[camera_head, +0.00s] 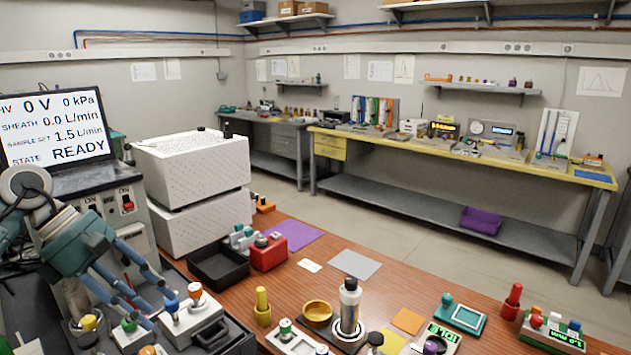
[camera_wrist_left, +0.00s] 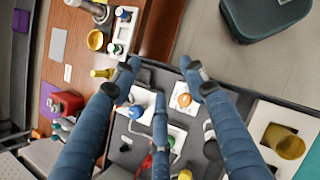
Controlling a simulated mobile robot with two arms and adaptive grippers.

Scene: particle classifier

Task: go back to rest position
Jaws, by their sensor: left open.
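My left gripper (camera_head: 150,295) comes in from the left in the head view, over the dark tray area beside the instrument. Its three blue fingers are spread and empty; they also show in the left wrist view (camera_wrist_left: 160,82). Below and just beyond the fingers stand a white block with an orange-topped knob (camera_head: 195,292) and a block with a green-based knob (camera_head: 129,322). In the wrist view the orange-topped knob (camera_wrist_left: 184,100) appears between the fingertips, but I cannot tell how far below. My right gripper is not in view.
The instrument screen (camera_head: 52,126) reads READY. White perforated boxes (camera_head: 190,165) stand behind my left arm. A black bin (camera_head: 218,268), a red block (camera_head: 268,253) and a silver bottle (camera_head: 349,305) stand on the wooden table. The floor beyond the table is clear.

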